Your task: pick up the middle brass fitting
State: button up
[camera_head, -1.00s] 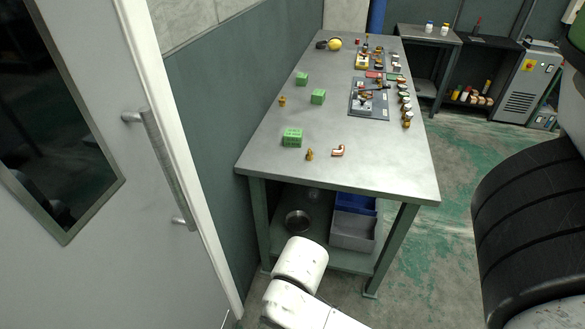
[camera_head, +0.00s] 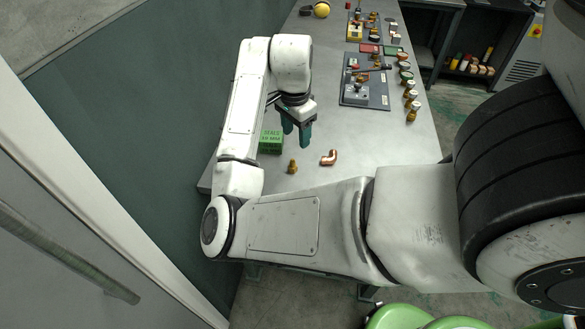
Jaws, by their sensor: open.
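A small brass fitting (camera_head: 292,167) stands upright on the near part of the grey metal table (camera_head: 365,165). A copper elbow (camera_head: 329,158) lies to its right. Small brass-coloured pieces with pale caps (camera_head: 411,104) stand in a row along the right edge of the table. I cannot tell for sure which brass fitting is the middle one. My gripper (camera_head: 297,137) points down with its dark green fingers apart and empty. It is above the table, beyond the near brass fitting and right of the green box (camera_head: 270,141). My arm hides part of the table's left side.
A dark panel (camera_head: 377,93) with small parts lies at mid-table, with another (camera_head: 362,32) behind it. A yellow round object (camera_head: 321,9) sits at the far left. The near right tabletop is clear.

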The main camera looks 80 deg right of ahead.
jog(key=m, duration=0.1)
jog(key=b, duration=0.1)
send_over(292, 161)
jog(key=shift+y, duration=0.4)
jog(key=f, duration=0.5)
jog(key=shift+s+f, duration=0.3)
jog(key=shift+w+f, duration=0.2)
jog(key=shift+f, duration=2.45)
grip_shut()
jog(key=shift+d+r, duration=0.1)
jog(key=shift+r, duration=0.1)
